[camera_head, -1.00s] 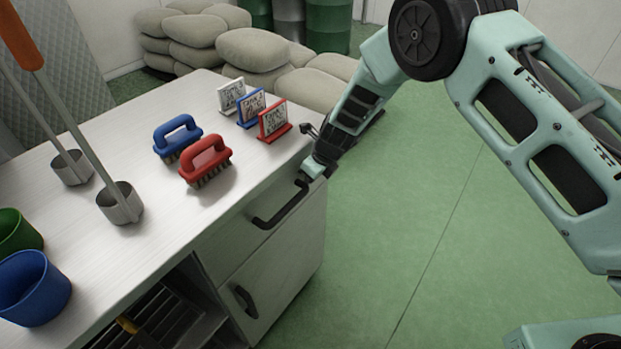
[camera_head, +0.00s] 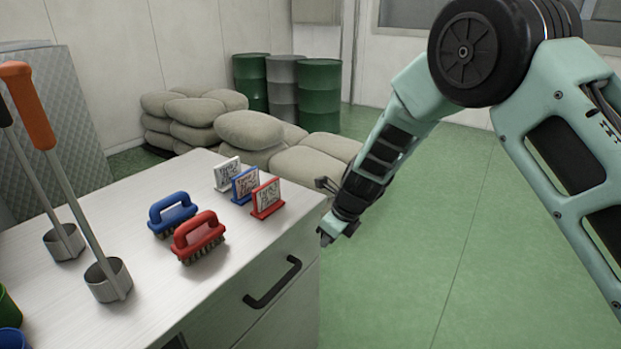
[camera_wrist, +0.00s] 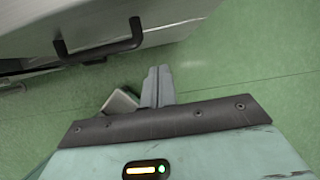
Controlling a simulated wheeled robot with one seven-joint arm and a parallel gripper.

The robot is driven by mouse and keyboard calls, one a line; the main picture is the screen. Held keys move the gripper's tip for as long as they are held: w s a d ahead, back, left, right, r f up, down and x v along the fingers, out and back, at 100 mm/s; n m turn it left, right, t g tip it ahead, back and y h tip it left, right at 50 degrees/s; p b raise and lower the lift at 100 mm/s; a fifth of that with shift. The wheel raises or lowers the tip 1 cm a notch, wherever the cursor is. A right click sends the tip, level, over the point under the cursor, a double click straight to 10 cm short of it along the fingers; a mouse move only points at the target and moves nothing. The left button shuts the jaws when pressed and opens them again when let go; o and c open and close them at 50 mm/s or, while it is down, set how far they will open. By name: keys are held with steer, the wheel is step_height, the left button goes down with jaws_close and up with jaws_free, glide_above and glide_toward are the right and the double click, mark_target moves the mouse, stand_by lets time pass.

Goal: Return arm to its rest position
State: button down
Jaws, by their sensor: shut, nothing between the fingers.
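My gripper (camera_head: 326,238) hangs at the end of my arm, just off the right edge of the white counter, in the head view. It is apart from the drawer handle and holds nothing. In the wrist view its fingers (camera_wrist: 157,88) are together, above the green floor. The black drawer handle (camera_head: 272,282) is on the counter's front face; it also shows in the wrist view (camera_wrist: 100,48), beyond the fingers to the upper left. The drawer looks closed.
The counter (camera_head: 150,275) bears a blue brush (camera_head: 172,212), a red brush (camera_head: 198,238), three small signs (camera_head: 267,198) and two long-handled ladles (camera_head: 108,280). Sacks (camera_head: 250,135) and drums (camera_head: 320,90) stand behind. The green floor (camera_head: 430,240) at right is clear.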

steer(key=s+a+r+n+g, duration=0.2)
steer(key=s+r+n, duration=1)
steer(key=s+n, duration=0.45)
steer(key=s+d+r+n+h, duration=0.1)
steer(key=s+d+n, duration=0.3)
steer(key=s+n, duration=0.4)
steer(key=s+d+r+n+h, duration=0.1)
steer(key=s+d+r+n, duration=0.2)
steer(key=s+d+n, duration=0.2)
steer(key=s+n, duration=0.3)
steer(key=s, duration=0.3)
steer(key=shift+s+d+r+n+g+h, duration=0.25)
steer(key=shift+s+n+g+h, duration=0.05)
steer(key=shift+s+n+h, duration=0.1)
